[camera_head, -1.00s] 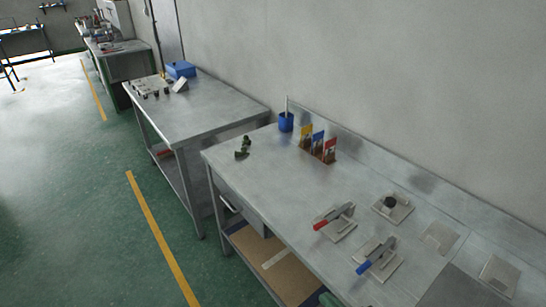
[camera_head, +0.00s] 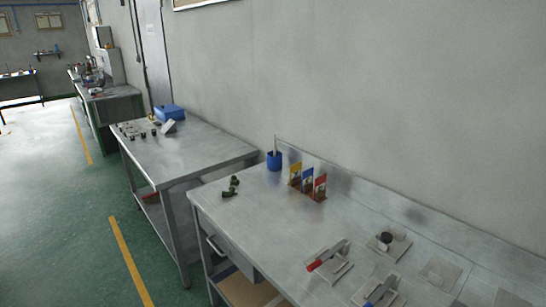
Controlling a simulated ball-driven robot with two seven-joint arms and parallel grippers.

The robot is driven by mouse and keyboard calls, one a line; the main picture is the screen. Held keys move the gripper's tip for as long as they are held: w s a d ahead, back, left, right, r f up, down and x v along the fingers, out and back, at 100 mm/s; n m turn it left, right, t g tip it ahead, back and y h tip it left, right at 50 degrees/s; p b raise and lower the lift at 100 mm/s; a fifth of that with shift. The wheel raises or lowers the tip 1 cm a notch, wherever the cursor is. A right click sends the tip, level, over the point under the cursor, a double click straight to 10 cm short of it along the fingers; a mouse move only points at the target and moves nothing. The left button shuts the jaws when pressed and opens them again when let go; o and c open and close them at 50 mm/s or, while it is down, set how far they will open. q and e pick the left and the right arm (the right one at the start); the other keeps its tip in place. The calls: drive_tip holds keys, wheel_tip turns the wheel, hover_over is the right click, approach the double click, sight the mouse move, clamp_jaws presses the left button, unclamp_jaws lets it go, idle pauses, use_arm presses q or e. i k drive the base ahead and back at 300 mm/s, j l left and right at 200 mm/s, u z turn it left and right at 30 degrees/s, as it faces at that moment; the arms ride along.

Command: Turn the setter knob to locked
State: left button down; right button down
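A dark round knob (camera_head: 386,237) stands on a light square plate (camera_head: 398,249) on the near metal table, toward the lower right. I cannot tell for sure whether it is the setter knob, and no lock marking is readable. Neither of my grippers is in view.
The near table (camera_head: 262,218) also holds a red-handled lever (camera_head: 327,256), a blue-handled lever (camera_head: 380,292), colored tags (camera_head: 307,180), a blue cup (camera_head: 274,161) and a small green object (camera_head: 231,187). A second table (camera_head: 190,152) carries a blue box (camera_head: 168,113). Green floor (camera_head: 60,230) lies open at left.

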sight(384, 238)
drive_tip(key=j+z, duration=0.45)
drive_tip(key=i+j+z, duration=0.1)
drive_tip(key=j+z, duration=0.3)
drive_tip(key=l, duration=0.1)
